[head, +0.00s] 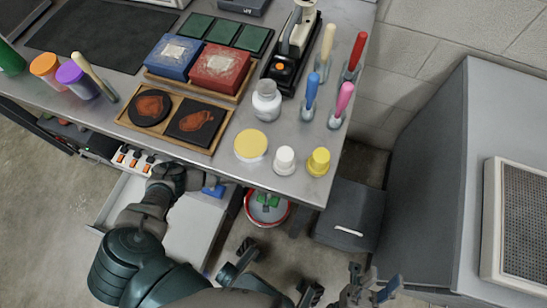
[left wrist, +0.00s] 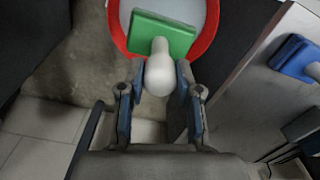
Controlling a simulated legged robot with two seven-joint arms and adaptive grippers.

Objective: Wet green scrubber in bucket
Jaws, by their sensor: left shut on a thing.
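The green scrubber (left wrist: 163,36) is a green block with a rounded white handle. My left gripper (left wrist: 160,82) is shut on the handle in the left wrist view. The green block overlaps the opening of the red-rimmed bucket (left wrist: 212,28); I cannot tell how deep it sits. In the head view the bucket (head: 252,214) stands below the table's front edge, with the green scrubber (head: 268,201) showing at its opening. The table hides the left gripper there. My right gripper (head: 372,288) is low in the head view, its fingers apart and empty.
The metal table (head: 235,165) overhangs part of the bucket and holds jars, brushes and boxes. A pale open drawer (head: 190,235) is left of the bucket; a blue scrubber (left wrist: 294,57) lies on that side. A dark bin (head: 348,212) stands right of the bucket.

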